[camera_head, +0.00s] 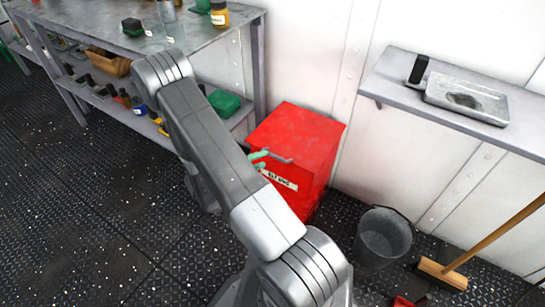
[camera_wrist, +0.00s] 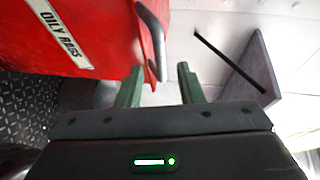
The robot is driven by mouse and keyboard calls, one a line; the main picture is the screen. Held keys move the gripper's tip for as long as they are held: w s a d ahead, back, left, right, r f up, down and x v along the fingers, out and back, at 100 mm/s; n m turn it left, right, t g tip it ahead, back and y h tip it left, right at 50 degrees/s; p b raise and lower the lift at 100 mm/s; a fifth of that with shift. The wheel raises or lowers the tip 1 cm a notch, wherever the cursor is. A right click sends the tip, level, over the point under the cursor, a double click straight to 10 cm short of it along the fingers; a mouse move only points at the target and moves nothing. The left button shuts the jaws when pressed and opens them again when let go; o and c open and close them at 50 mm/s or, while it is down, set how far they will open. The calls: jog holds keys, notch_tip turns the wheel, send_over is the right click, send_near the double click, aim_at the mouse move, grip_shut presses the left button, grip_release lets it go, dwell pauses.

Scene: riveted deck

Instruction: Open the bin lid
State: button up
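The red bin (camera_head: 318,178) stands against the white wall, its lid (camera_head: 300,128) lying shut on top. A grey bar handle (camera_head: 277,157) sticks out at the lid's front edge. In the wrist view the bin (camera_wrist: 85,25) fills the upper left with an "OILY RAGS" label (camera_wrist: 57,33), and the handle (camera_wrist: 152,38) runs down toward my fingertips. My gripper (camera_wrist: 160,78) has two green fingers, apart, with nothing visibly clamped between them. In the head view my gripper (camera_head: 258,158) is beside the handle's left end, partly hidden by my arm. Whether the fingers touch the handle is unclear.
A grey bucket (camera_head: 382,238) and a broom (camera_head: 445,272) stand right of the bin. A wall shelf (camera_head: 400,92) holds a metal tray at upper right. A metal workbench (camera_head: 215,35) with bottles and boxes is at left. The dark deck (camera_head: 80,220) at left is open.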

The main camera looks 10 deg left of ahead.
aim_at(273, 155)
jog(key=shift+b+x, duration=0.4)
jog(key=shift+x, duration=2.6)
grip_shut()
